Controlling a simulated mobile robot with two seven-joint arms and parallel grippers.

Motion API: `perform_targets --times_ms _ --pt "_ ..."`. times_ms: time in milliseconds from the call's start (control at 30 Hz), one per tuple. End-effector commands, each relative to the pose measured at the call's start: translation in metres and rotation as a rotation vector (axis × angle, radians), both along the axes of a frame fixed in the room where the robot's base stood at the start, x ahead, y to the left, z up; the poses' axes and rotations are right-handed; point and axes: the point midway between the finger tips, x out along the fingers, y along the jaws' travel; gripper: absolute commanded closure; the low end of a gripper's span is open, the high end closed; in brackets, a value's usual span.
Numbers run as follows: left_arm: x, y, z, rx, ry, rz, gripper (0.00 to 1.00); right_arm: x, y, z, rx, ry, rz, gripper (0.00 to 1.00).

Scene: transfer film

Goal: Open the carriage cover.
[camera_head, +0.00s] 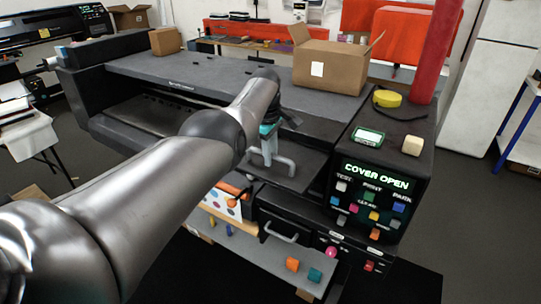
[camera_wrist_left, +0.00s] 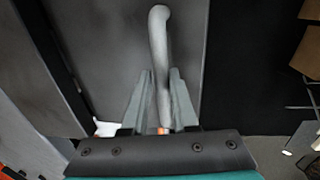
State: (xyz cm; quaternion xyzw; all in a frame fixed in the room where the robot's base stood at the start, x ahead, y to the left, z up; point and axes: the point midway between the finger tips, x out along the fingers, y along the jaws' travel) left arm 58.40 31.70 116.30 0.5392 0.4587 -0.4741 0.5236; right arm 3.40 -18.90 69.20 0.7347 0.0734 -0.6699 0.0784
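The carriage cover (camera_head: 314,163) is the dark grey panel at the right front of the large printer, with a light grey bar handle (camera_head: 286,166). It looks tilted in the head view, but my arm hides part of it. My left gripper (camera_head: 267,148) is at the handle, fingers pointing down. In the left wrist view, the handle (camera_wrist_left: 159,45) runs down between the fingertips (camera_wrist_left: 160,78) in front of the grey cover (camera_wrist_left: 105,45). The fingers stand apart, with a gap on the left of the bar. The printer's display (camera_head: 377,176) reads "COVER OPEN".
An open cardboard box (camera_head: 328,70), a yellow tape roll (camera_head: 387,98) and a pale block (camera_head: 412,146) sit on the printer top. A drawer with a handle (camera_head: 283,233) is below the cover. A red post (camera_head: 433,55) rises behind the control panel.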

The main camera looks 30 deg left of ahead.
Motion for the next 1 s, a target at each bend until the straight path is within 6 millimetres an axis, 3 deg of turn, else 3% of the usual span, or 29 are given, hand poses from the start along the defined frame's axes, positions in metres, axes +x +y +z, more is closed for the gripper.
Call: perform_targets --times_ms 200,567,800,1000 --pt "-0.001 0.000 -0.001 -0.001 0.003 0.000 0.52 0.000 0.000 0.000 0.000 0.000 0.000 0.50" --pt "-0.002 -0.001 0.004 -0.002 0.007 -0.001 0.52 0.000 0.000 0.004 0.001 0.000 0.000 0.50" --pt "-0.005 -0.001 0.031 -0.001 0.003 -0.001 0.52 0.000 0.001 0.020 0.001 0.000 0.000 0.50" --pt "-0.008 0.000 0.065 -0.001 0.000 -0.001 0.52 0.000 0.001 0.020 0.001 0.000 0.000 0.50"
